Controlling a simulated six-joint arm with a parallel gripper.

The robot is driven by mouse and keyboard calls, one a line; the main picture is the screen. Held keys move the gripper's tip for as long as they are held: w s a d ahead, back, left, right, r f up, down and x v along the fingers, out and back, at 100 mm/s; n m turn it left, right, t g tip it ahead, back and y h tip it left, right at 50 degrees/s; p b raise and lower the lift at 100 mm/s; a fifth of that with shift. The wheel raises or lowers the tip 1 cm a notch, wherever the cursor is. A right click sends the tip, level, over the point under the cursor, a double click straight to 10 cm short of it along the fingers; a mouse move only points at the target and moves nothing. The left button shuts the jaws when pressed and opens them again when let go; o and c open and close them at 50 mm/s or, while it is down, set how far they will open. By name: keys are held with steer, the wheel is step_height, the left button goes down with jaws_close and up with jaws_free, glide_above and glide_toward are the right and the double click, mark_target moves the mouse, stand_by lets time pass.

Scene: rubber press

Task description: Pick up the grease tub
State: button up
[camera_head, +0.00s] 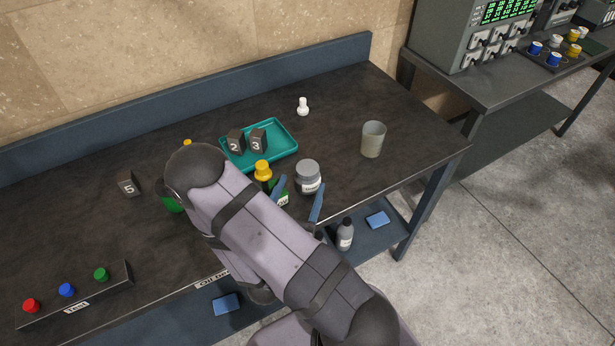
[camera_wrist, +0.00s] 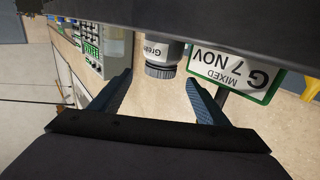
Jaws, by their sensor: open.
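The grease tub (camera_head: 308,178) is a grey tub with a dark grey lid and a pale label. It stands upright on the dark bench, right of the teal tray. My gripper (camera_head: 301,184) is open, its two blue fingers on the near side of the tub. In the wrist view, which is upside down, the tub (camera_wrist: 164,52) shows ahead of and between the fingers (camera_wrist: 158,78), with part of its label readable. The fingers look apart from it, and nothing is held.
A green-framed card (camera_wrist: 236,72) stands close beside the tub, near one finger. The teal tray (camera_head: 284,150) holds numbered blocks. A cup (camera_head: 373,139) and a small white piece (camera_head: 303,106) stand beyond; bench between is clear.

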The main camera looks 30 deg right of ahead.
mark_target(304, 176)
steer(key=shift+w+d+r+p, duration=0.2)
steer(key=shift+w+d+p, duration=0.2)
steer(key=shift+p, duration=0.1)
steer(key=p+x, duration=0.1)
steer(key=x, duration=0.1)
steer(key=shift+w+d+r+p, duration=0.15)
steer(key=shift+w+d+p, duration=0.1)
steer(key=shift+p, duration=0.1)
steer(key=shift+w+d, duration=0.45)
steer(key=shift+w, duration=0.1)
steer(key=c, duration=1.4)
